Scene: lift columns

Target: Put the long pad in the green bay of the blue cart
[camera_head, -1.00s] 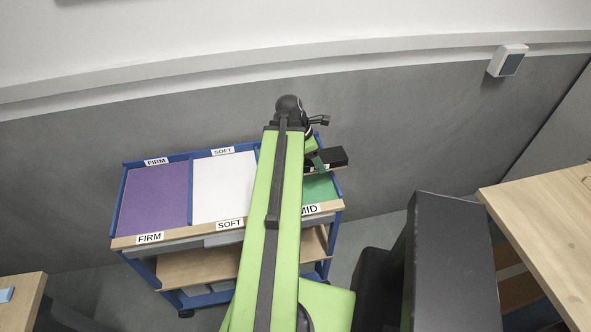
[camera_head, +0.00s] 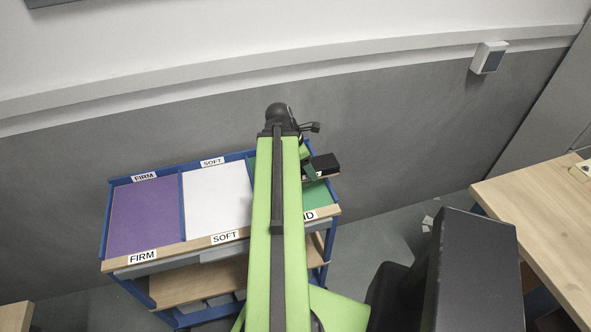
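The blue cart (camera_head: 106,222) stands against the grey wall, left of centre. Its top has a purple bay marked FIRM, a white bay marked SOFT and, at the right, a green bay (camera_head: 316,197) whose label is partly covered. My green arm hides part of the green bay. My gripper (camera_head: 309,171) is small and partly hidden at the arm's far end, over the green bay. It appears shut on a black block, seemingly the long pad (camera_head: 325,162), over the bay's far right part. I cannot tell whether the pad touches the bay floor.
A wooden lower shelf (camera_head: 200,278) of the cart shows beneath the bays. A wooden table (camera_head: 540,225) stands at the right. Another wooden surface (camera_head: 15,316) shows at the lower left corner. Grey floor shows between the cart and the right table.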

